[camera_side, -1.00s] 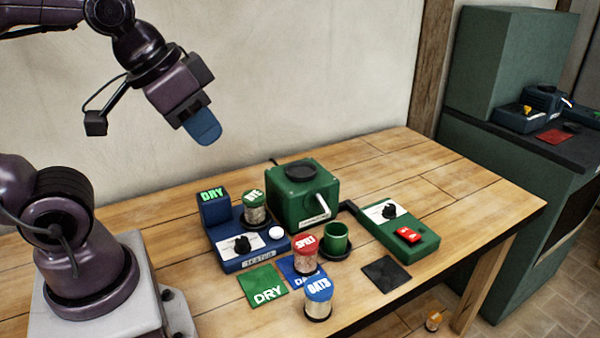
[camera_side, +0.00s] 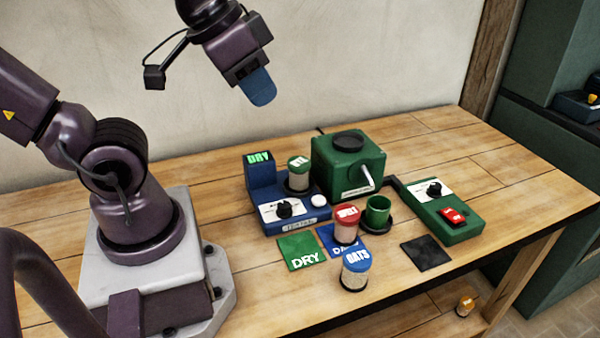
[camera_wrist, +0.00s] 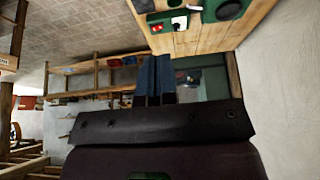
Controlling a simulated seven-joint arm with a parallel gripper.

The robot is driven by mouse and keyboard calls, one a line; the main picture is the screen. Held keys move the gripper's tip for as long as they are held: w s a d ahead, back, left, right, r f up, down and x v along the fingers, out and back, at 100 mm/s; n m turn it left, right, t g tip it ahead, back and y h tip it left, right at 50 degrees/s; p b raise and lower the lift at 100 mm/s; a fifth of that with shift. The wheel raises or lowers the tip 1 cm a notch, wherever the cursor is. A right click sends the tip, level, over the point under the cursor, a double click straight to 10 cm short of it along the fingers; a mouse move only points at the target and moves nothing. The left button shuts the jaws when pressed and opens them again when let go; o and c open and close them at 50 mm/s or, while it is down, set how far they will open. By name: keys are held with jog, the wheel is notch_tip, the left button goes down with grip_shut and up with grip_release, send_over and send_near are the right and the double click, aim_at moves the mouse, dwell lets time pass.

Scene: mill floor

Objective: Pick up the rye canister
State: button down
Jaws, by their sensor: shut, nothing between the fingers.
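A small canister with a green lid (camera_side: 299,172) stands upright on the blue tester (camera_side: 290,213), beside its display reading DRY. Its lid lettering is hard to read now; it is the likeliest rye canister. The red-lidded canister (camera_side: 346,224), apparently SPELT, and the blue-lidded OATS canister (camera_side: 355,270) stand in front of the tester. My gripper (camera_side: 261,96), with blue fingers, is shut and empty, high above and behind the tester. In the wrist view my fingers (camera_wrist: 154,75) point away from the canisters, none of which I can make out there.
A green control box (camera_side: 447,212) with a red switch is at right. Flat green (camera_side: 300,251) and black (camera_side: 426,253) squares lie near the front edge. An orange-topped jar (camera_side: 466,306) is below the tabletop.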

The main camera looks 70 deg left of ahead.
jog(key=c, duration=0.6)
grip_release()
